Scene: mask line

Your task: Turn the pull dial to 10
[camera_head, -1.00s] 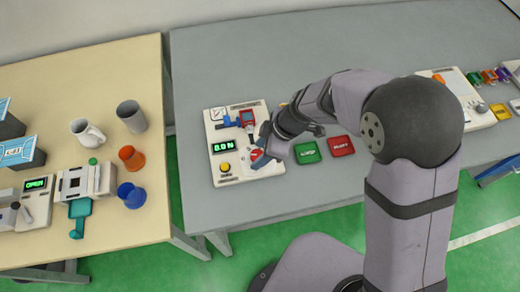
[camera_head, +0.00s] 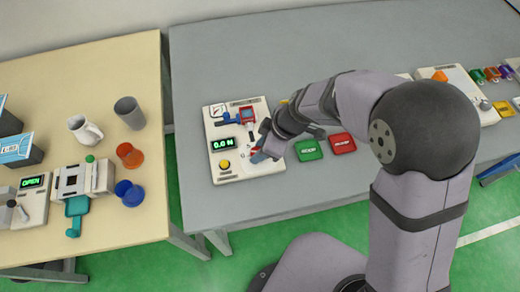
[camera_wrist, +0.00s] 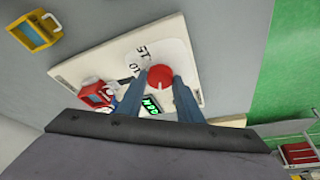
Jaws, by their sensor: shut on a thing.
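The pull dial is a red round knob on a white test panel (camera_head: 242,178) at the front left of the grey table. In the head view my gripper (camera_head: 260,153) reaches down onto it and hides most of it. In the wrist view the red dial (camera_wrist: 159,76) sits between and behind my two blue-grey fingers (camera_wrist: 167,84), which are shut on it. The dial's pointer cannot be made out. The panel's green display (camera_head: 223,143) reads about 0.0 N.
A red and blue fixture (camera_head: 243,117) and a yellow button (camera_head: 225,165) are close by on the panel. Green (camera_head: 308,150) and red (camera_head: 342,143) pads lie to its right. The beige table (camera_head: 90,220) with cups and devices stands left, across a narrow gap.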

